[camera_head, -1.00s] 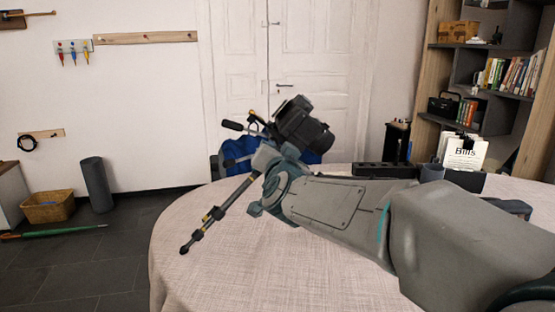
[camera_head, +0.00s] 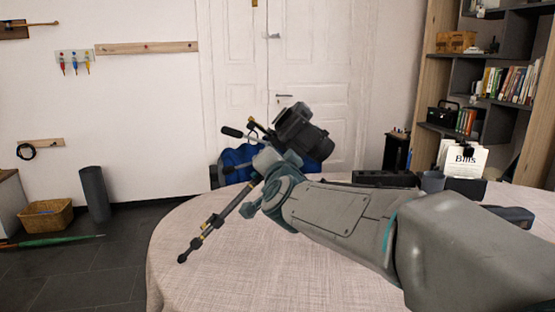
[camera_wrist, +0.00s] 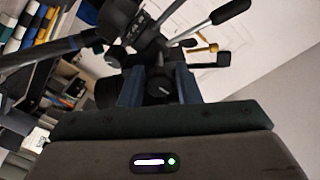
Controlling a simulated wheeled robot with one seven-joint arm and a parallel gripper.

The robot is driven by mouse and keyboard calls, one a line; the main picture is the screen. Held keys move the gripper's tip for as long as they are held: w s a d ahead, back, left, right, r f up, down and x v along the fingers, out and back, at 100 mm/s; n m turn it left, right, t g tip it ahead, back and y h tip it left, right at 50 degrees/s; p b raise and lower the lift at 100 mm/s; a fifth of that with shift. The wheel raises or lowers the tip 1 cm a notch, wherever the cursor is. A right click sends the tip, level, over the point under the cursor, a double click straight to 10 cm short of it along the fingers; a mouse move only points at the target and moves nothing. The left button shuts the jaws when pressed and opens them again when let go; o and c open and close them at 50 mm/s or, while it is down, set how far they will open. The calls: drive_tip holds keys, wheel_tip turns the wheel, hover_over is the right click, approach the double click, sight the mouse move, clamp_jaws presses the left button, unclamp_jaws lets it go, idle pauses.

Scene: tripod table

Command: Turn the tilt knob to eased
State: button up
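The black camera (camera_head: 303,130) sits tilted on the head of a tripod (camera_head: 222,219) on the table. In the wrist view, a dark round knob (camera_wrist: 160,88) lies between the two blue-grey fingers of my gripper (camera_wrist: 160,92), which stand on either side of it. I take it for the tilt knob. I cannot tell whether both fingers press on it. Its setting marks are too small and dark to read. In the head view, my wrist covers the tripod head and the fingers are hidden. A handle (camera_wrist: 230,11) sticks out at the upper right of the wrist view.
The round cloth-covered table (camera_head: 215,285) is mostly clear at the front. A blue item (camera_head: 240,157) is behind the tripod. A dark tray (camera_head: 385,178), a mug (camera_head: 432,181) and a "Bills" holder (camera_head: 466,186) stand at the back right, beyond my arm.

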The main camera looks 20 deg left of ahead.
drive_tip(key=shift+s, duration=0.1)
drive_tip(key=p+v, duration=0.2)
drive_tip(key=v, duration=1.1)
drive_tip(key=shift+s+d, duration=0.15)
drive_tip(key=shift+s, duration=0.15)
